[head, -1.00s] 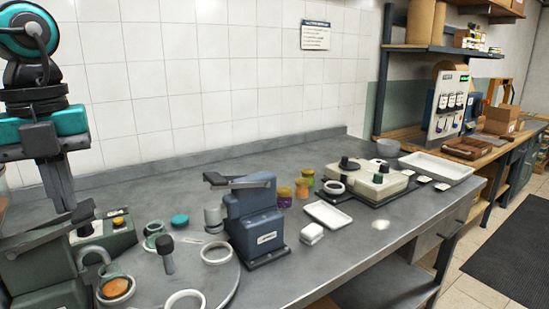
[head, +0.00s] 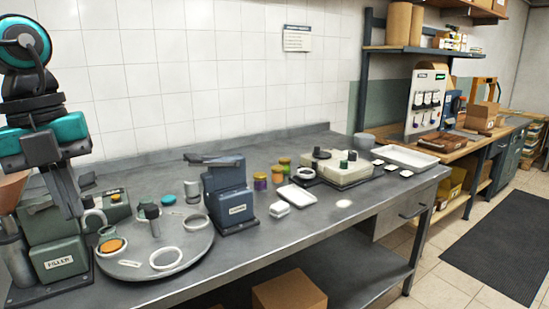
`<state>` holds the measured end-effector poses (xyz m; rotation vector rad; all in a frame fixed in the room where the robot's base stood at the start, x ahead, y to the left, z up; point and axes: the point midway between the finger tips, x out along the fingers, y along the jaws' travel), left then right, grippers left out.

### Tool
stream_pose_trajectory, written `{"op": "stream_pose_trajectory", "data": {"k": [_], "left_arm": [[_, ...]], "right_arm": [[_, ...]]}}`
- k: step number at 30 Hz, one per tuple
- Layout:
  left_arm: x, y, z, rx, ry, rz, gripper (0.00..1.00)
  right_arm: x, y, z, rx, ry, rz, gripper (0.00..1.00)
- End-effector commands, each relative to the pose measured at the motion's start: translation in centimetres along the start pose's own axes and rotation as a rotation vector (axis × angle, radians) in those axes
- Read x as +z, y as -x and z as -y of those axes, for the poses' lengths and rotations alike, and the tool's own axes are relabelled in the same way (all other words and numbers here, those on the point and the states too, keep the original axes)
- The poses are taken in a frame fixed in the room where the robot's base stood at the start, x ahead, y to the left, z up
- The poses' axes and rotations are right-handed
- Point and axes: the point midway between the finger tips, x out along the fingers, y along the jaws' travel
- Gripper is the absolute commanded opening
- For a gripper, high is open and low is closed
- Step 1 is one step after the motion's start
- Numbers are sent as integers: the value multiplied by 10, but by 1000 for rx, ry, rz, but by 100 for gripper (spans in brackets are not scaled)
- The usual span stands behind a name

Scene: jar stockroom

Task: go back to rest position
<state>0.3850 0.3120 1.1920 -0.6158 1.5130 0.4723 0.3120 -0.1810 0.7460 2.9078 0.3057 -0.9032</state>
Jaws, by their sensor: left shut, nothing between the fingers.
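My left gripper (head: 72,208) hangs at the left side of the head view, pointing down in front of the green filler machine (head: 52,232). Its fingers are shut with nothing between them. It looks clear of the round grey turntable (head: 190,262), but I cannot tell how far it is from the filler. My right gripper is not in view.
The turntable holds white rings, a dark-topped tool (head: 152,215) and a jar with orange contents (head: 111,246). A blue press (head: 229,197) and a cream machine (head: 338,172) stand further right on the bench. Open floor and a black mat (head: 500,245) lie at right.

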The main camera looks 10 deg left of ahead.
Motion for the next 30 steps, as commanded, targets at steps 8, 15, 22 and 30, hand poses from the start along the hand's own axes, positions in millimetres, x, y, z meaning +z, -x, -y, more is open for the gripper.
{"op": "stream_pose_trajectory", "data": {"k": [8,15,22,30], "left_arm": [[10,-55,11,-390,36,-206,0],[23,-108,22,-830,192,-342,0],[38,-165,20,-1187,482,-380,0],[37,-255,4,-1417,958,-346,0]], "right_arm": [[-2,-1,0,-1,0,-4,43],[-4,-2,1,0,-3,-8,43],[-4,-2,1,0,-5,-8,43],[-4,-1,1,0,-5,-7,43]]}}
